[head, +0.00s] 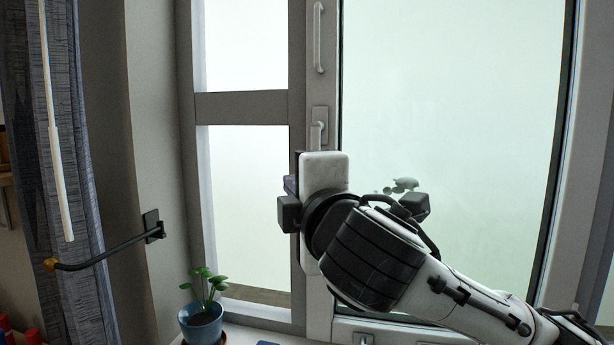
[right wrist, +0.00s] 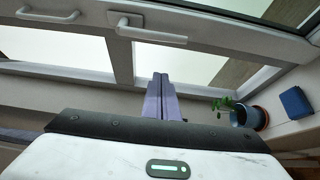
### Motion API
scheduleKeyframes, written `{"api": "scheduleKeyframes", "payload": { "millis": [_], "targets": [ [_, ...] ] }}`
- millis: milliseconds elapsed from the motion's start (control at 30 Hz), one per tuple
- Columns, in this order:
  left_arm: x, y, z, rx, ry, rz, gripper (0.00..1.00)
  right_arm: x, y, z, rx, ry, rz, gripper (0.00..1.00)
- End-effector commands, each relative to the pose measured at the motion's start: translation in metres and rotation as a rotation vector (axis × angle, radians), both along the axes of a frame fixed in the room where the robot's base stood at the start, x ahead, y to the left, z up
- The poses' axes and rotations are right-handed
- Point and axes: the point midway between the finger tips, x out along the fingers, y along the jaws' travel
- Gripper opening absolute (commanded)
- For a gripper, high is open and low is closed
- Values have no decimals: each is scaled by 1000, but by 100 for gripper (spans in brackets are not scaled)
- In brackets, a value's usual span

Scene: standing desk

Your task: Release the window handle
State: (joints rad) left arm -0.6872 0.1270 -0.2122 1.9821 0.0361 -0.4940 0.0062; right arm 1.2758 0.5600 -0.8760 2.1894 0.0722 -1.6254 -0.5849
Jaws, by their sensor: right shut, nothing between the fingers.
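The white window handle (head: 317,132) is mounted on the frame between the narrow left pane and the large right pane. Its lever also shows in the right wrist view (right wrist: 152,34), near the top. My right gripper (right wrist: 160,80) has its purple-grey fingers together with nothing between them. In that view the fingertips are below the lever and apart from it. In the head view my right wrist is just below the handle and hides part of the frame; the fingers (head: 290,185) show only as a dark edge. My left gripper is not in view.
A white pull bar (head: 318,38) is above the handle. A plant in a blue pot (head: 202,322) stands on the sill at lower left. A black bracket arm (head: 108,250) juts from the wall beside the curtain (head: 80,200). A blue box (right wrist: 295,102) lies right of the pot.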

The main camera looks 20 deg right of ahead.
Motion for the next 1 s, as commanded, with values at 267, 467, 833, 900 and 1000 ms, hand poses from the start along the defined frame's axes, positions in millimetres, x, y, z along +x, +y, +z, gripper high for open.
{"api": "scheduleKeyframes", "payload": {
  "millis": [267,467,833,900,1000],
  "targets": [
    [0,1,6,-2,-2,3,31,60,-5,1,1,1,-4,0],
    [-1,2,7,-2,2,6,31,77,-21,1,-1,-1,-3,0],
    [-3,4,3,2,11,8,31,66,-42,0,1,0,1,0],
    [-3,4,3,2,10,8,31,66,-43,0,2,0,1,0],
    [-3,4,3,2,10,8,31,66,-42,0,1,0,1,0]
  ]
}}
